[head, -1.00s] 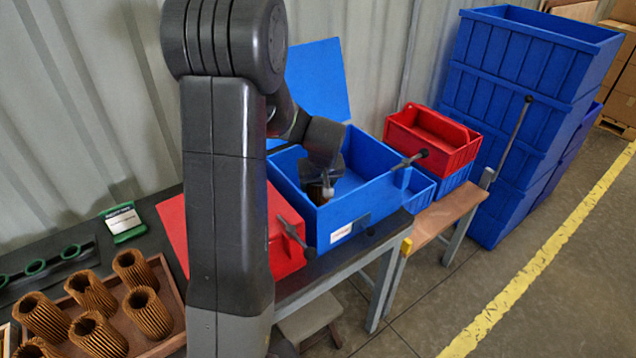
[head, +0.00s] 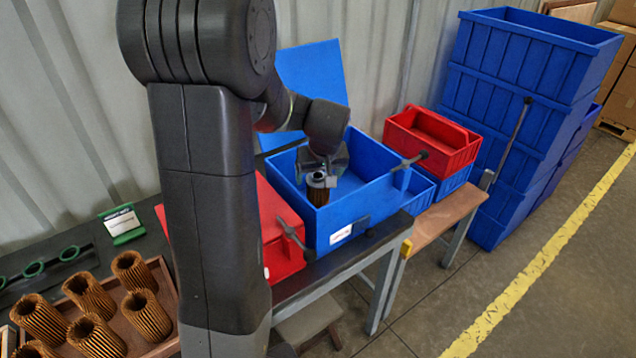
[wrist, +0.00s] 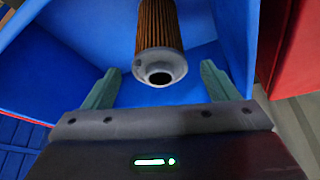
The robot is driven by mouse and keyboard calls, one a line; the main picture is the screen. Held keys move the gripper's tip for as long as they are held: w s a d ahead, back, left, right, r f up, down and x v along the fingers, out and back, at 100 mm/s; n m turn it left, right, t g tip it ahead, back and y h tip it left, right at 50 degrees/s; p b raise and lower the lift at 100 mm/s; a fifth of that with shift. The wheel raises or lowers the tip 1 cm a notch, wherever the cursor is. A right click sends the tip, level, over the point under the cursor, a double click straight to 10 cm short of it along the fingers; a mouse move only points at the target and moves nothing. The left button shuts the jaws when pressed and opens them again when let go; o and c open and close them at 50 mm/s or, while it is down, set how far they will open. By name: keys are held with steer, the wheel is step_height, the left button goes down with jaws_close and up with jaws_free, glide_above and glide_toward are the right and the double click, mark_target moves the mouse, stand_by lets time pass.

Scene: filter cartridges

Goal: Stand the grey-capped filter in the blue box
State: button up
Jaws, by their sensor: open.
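The grey-capped filter (head: 318,188) stands in the blue box (head: 360,208), near its front left part, with its grey cap up and brown pleats below. In the wrist view the filter (wrist: 160,50) shows its grey ring cap with a dark hole, inside the blue walls. My gripper (wrist: 160,88) is open, its two green-grey fingers apart on either side of the cap and not touching it. In the head view my gripper (head: 325,165) is just above and behind the cap. The filter's foot is hidden by the box's front wall.
A red box (head: 283,235) stands left of the blue box, partly behind my arm. A tray (head: 165,280) of several brown filters is at the lower left. Red and blue bins (head: 440,140) stand to the right. The blue box's lid is raised at the back.

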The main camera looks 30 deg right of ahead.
steer(key=v, duration=0.6)
steer(key=shift+r, duration=0.2)
